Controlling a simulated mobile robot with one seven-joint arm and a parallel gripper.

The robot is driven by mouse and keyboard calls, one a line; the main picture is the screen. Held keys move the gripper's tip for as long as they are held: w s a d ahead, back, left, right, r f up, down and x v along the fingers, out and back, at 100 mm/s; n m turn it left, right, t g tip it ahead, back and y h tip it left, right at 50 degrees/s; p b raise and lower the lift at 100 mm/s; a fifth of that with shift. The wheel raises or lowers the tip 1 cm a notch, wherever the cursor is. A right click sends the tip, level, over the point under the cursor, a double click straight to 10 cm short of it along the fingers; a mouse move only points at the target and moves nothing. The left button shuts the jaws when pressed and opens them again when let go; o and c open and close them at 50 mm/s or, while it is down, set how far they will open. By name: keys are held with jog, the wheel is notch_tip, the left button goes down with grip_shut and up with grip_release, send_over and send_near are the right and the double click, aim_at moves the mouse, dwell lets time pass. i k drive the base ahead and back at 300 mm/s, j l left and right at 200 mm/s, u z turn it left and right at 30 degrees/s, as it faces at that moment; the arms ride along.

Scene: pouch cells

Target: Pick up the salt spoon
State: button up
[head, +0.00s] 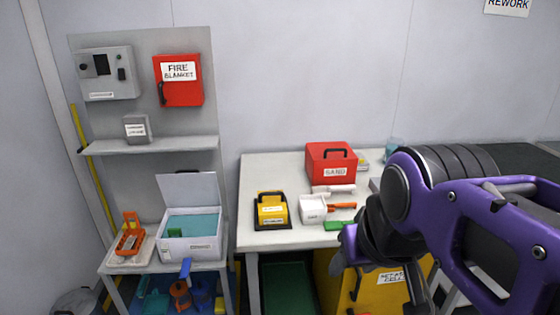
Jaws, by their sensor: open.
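A small white tub (312,213) with a dark label, too small to read surely, stands on the white table. An orange-handled tool (341,206) lies at its right side; it may be the salt spoon, but its head is not clear. A white-handled tool (333,189) lies just behind, in front of the red sand box (331,163). My gripper (352,257) is open at the end of my purple arm, in front of the table's front edge in the picture. It is seen from behind, its fingertips are partly hidden and nothing shows in it.
A yellow case (271,210) stands left of the tub, and a green item (337,225) lies near the front edge. The white table (262,170) has free room at back left. A yellow cabinet (340,285) stands below. A side stand holds an open white box (191,246).

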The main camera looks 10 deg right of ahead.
aim_at(331, 208)
jog(key=i+l, duration=0.65)
jog(key=i, duration=0.05)
